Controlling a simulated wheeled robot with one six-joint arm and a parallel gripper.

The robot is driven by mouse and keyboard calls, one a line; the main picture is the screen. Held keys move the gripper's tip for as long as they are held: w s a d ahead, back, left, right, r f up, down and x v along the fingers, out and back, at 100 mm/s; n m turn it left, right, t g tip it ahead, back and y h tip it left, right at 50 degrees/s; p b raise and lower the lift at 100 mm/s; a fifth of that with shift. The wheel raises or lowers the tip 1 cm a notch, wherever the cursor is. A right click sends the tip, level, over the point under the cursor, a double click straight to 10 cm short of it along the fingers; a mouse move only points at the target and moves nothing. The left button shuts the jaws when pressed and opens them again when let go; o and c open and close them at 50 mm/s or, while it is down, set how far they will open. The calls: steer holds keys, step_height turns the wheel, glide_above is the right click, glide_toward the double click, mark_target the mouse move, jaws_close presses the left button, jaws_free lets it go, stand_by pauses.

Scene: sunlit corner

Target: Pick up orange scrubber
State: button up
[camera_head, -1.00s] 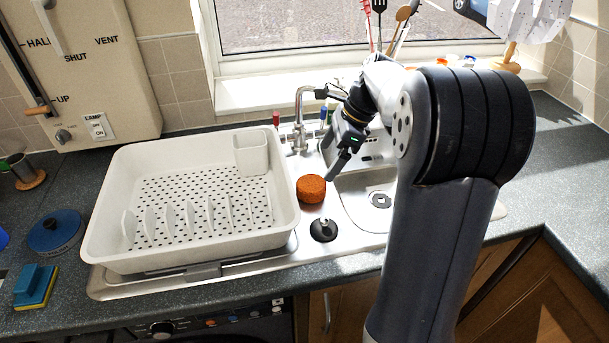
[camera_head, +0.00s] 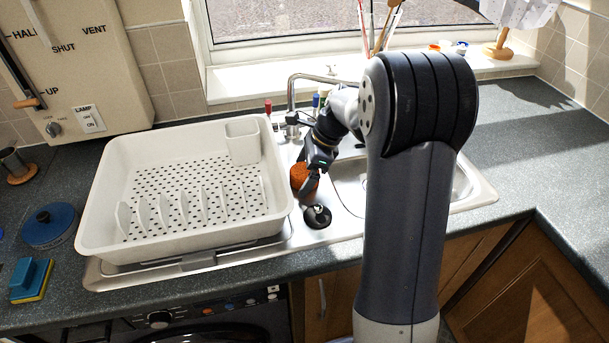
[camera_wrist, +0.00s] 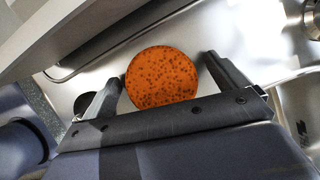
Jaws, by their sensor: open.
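The orange scrubber (camera_head: 301,177) is a round, speckled orange block on the metal sink top, just right of the white dish rack. In the wrist view the scrubber (camera_wrist: 162,78) shows its round face between the two fingers. My gripper (camera_wrist: 165,78) is open, with one finger on each side of it. There is a small gap on the right; on the left the finger is very close, and I cannot tell if it touches. In the head view my gripper (camera_head: 308,180) is at the scrubber and hides part of it.
The white dish rack (camera_head: 100,215) stands close on the left. A black sink plug (camera_head: 317,216) lies just in front of the scrubber. The tap (camera_head: 291,105) rises behind. The sink basin (camera_head: 347,190) is to the right. Open counter (camera_head: 520,130) lies at the far right.

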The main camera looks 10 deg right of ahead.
mark_target(305, 170)
steer(key=c, duration=1.1)
steer(key=shift+r, duration=0.15)
step_height(305, 170, up, 10)
steer(key=shift+f, duration=0.1)
steer(key=o, duration=0.4)
steer(key=shift+c, duration=1.3)
